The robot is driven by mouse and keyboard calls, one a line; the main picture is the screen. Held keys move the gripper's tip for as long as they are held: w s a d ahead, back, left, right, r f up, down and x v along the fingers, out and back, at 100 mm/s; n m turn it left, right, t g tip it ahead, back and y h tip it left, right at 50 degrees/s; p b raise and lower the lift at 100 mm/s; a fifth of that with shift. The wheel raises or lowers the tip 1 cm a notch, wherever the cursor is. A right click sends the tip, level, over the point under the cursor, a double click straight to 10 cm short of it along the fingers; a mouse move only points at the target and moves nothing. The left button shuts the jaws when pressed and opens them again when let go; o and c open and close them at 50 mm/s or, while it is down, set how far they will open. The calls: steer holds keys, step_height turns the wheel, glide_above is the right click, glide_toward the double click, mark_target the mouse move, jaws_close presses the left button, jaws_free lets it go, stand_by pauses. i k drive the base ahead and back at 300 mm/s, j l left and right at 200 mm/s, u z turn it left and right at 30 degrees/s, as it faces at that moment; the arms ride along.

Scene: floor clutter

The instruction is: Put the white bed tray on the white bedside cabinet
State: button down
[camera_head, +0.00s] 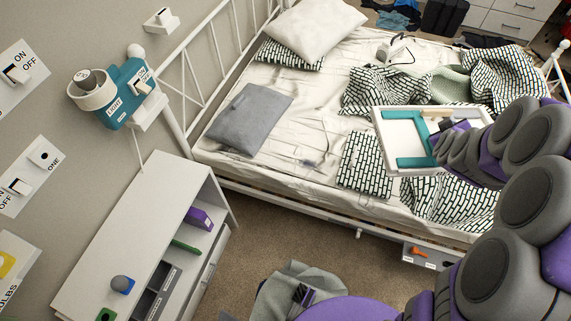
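The white bed tray (378,130) is in the right half of the head view, over the bed. It has a white rim and teal parts inside. My gripper (438,138) is at the tray's right side, overlapping it. My arm hides part of the tray, and the fingertips are too small and covered to show their opening. I cannot tell whether the tray rests on the bed or is held just above it. The white bedside cabinet (138,195) stands at the lower left against the wall. Its top is mostly bare, with open shelves and drawers on its right side.
The white-framed bed (310,160) has a grey pillow (248,118), a white pillow (315,28) and patterned bedding. A teal wall lamp (122,92) hangs above the cabinet's far end. A small round-topped object (121,283) is at the cabinet's near end. Cloth (290,290) lies on the carpet.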

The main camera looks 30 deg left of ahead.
mark_target(150, 207)
steer(key=u, duration=1.35)
